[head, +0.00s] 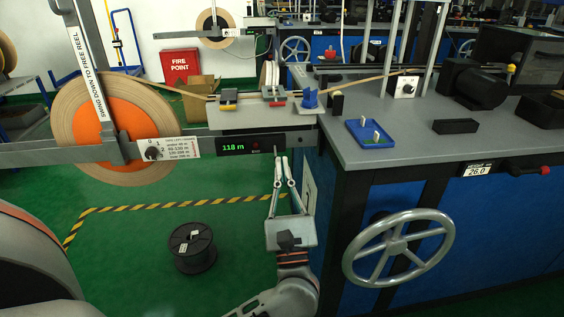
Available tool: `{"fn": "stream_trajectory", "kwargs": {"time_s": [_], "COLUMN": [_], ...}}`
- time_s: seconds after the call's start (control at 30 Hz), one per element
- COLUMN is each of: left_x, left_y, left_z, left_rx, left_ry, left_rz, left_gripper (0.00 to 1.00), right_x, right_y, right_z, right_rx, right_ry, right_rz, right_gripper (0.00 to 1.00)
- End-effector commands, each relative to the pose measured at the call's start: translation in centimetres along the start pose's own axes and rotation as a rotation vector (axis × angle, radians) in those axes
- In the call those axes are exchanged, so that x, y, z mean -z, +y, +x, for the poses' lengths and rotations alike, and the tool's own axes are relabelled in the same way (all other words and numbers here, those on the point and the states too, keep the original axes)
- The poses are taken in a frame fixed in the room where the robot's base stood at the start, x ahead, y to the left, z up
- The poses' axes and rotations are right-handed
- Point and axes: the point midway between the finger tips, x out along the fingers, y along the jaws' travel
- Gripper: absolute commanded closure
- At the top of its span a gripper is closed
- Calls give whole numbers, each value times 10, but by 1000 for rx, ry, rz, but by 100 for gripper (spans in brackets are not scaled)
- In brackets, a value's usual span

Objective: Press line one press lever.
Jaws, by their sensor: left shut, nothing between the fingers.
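The line's press lever is not clearly marked, so I cannot tell which part it is. A red-ended handle (544,171) sticks out at the bench front, right of the 26.0 display (478,170). My left gripper (280,158) points up with its fingertips together and empty, just right of the green 118 m display (234,147) and below the shelf. My right gripper is not in view.
A large tape reel (75,115) with an orange centre hangs at left behind a grey swing arm (88,75). A handwheel (399,247) juts from the bench front. A blue tray (370,133) sits on the bench (420,150). A black spool (192,248) stands on the green floor.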

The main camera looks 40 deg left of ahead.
Motion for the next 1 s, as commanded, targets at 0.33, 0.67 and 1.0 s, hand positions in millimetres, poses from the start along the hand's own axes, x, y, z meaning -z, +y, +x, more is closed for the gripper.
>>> {"fn": "stream_trajectory", "kwargs": {"time_s": [0.33,0.67,1.0], "left_x": [-1,-25,-28], "left_y": [0,0,0], "left_z": [70,101,104], "left_rx": [-2,-1,0], "left_ry": [-3,0,0], "left_rz": [-2,-3,0], "left_gripper": [100,100,100], "right_x": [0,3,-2], "right_y": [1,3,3], "right_z": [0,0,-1], "right_rx": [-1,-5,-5], "right_ry": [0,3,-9], "right_rz": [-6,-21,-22], "right_gripper": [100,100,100]}}
